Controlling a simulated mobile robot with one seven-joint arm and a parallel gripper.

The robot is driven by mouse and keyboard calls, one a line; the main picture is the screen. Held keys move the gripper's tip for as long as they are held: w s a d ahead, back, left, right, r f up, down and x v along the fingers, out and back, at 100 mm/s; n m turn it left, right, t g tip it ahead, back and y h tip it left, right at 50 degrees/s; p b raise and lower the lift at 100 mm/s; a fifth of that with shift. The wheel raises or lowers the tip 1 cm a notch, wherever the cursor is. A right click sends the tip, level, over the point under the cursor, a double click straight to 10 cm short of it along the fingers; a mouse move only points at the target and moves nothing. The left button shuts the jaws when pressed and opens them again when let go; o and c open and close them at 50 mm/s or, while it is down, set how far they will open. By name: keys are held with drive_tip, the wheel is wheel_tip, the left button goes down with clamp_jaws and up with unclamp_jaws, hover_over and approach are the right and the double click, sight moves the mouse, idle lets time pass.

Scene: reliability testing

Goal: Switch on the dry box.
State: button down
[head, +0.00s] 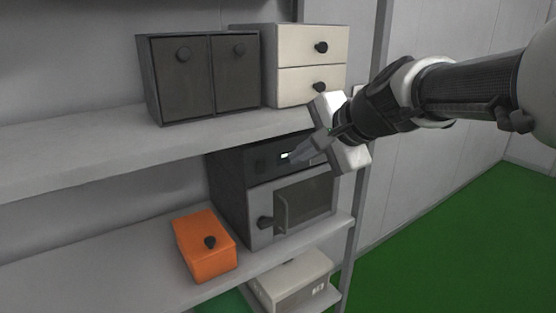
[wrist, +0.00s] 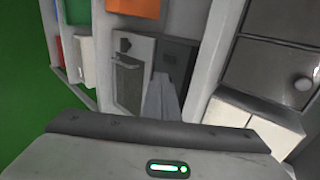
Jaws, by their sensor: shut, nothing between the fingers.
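The dry box (head: 228,190) stands on the middle shelf. It has a grey windowed door with a handle and a dark upper panel (head: 262,158). A small white lit patch (head: 285,155) shows on that panel, close beside my fingertips. My gripper (head: 295,158) is shut and empty in front of the upper panel; contact with it cannot be told. In the wrist view the dry box (wrist: 131,75) appears turned sideways, with my gripper's closed fingers (wrist: 160,82) over its dark panel (wrist: 178,62). My fingers hide part of the panel.
An orange box (head: 205,247) sits left of the dry box. Dark drawers (head: 180,85) and a cream drawer unit (head: 290,50) stand on the shelf above. A pale box (head: 290,282) is below. The shelf post (head: 350,240) is at right, with open green floor beyond.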

drive_tip(key=shift+f, duration=0.1)
approach(262, 163)
drive_tip(key=shift+x, duration=2.8)
